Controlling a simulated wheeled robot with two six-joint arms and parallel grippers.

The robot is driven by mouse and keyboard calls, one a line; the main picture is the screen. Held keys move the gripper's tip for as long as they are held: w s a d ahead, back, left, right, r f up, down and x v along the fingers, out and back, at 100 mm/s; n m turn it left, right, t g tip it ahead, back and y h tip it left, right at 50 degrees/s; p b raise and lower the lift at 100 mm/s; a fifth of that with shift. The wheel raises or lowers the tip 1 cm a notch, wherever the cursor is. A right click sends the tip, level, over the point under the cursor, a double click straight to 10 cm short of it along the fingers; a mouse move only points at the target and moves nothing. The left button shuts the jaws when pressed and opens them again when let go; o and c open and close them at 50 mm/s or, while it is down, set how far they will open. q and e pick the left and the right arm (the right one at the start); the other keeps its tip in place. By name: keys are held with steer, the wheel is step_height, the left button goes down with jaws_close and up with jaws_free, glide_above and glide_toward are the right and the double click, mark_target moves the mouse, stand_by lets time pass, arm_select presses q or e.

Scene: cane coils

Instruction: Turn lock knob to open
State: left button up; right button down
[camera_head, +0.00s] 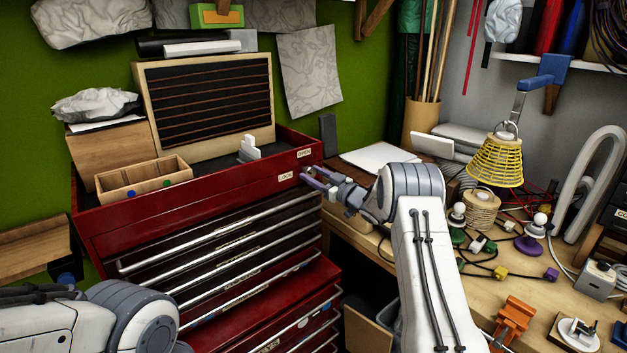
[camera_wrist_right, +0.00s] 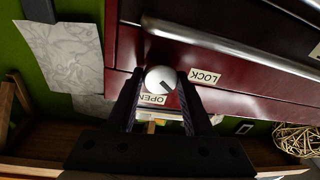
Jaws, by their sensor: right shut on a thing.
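The lock knob (camera_wrist_right: 158,79) is a white round knob on the front of the red tool chest (camera_head: 160,208). A dark mark on it points to the lower right in the right wrist view, between the OPEN label (camera_wrist_right: 153,99) and the LOCK label (camera_wrist_right: 204,76). My right gripper (camera_head: 311,176) reaches the chest's upper right front from the right. Its two dark fingers are on either side of the knob and shut on it. In the head view the fingers largely hide the knob. My left arm shows at the lower left; its gripper is out of view.
A wooden tray (camera_head: 144,180) and a slatted wooden panel (camera_head: 208,103) stand on the chest. Drawer handles run below the knob. The workbench (camera_head: 480,290) at the right holds cables, a yellow caged lamp (camera_head: 496,162) and an orange clamp (camera_head: 513,318).

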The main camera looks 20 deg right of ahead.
steer(key=m, duration=0.3)
steer(key=shift+a+f+b, duration=0.1)
steer(key=shift+f+b, duration=0.1)
steer(key=shift+b, duration=0.1)
steer(key=m, duration=0.3)
steer(key=shift+h, duration=0.3)
steer(key=m+t, duration=0.1)
steer(key=m, duration=0.4)
steer(key=shift+h, duration=0.4)
steer(key=shift+m, duration=0.5)
steer(key=shift+c, duration=1.5)
jaws_free()
steer(key=shift+r, duration=0.1)
